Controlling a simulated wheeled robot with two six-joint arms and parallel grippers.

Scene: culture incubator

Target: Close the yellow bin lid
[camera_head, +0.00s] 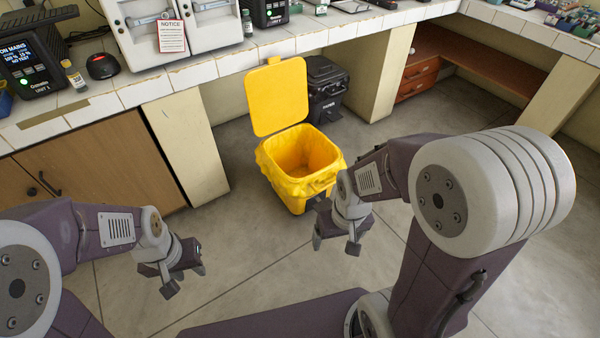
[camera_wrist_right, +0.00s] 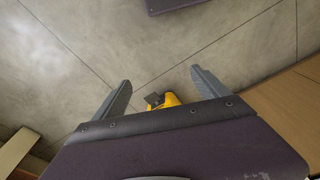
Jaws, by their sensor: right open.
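The yellow bin (camera_head: 300,162) stands on the floor in the middle of the head view. Its yellow lid (camera_head: 277,98) is open, raised upright at the back of the bin. A yellow liner hangs over the rim. My right gripper (camera_head: 338,240) is in front of the bin and to its right, open and empty. In the right wrist view the spread fingers of my right gripper (camera_wrist_right: 160,88) show, with a small yellow part of the bin (camera_wrist_right: 171,99) between them, mostly hidden by the gripper body. My left gripper (camera_head: 181,278) hangs above the floor at the lower left, its fingers apart with nothing between them.
A black bin (camera_head: 325,90) stands behind the lid, under the tiled counter (camera_head: 250,55). A wooden cabinet (camera_head: 85,160) is at the left. A notice card (camera_head: 171,37) hangs on a white incubator above the counter. The floor around the bin's front is clear.

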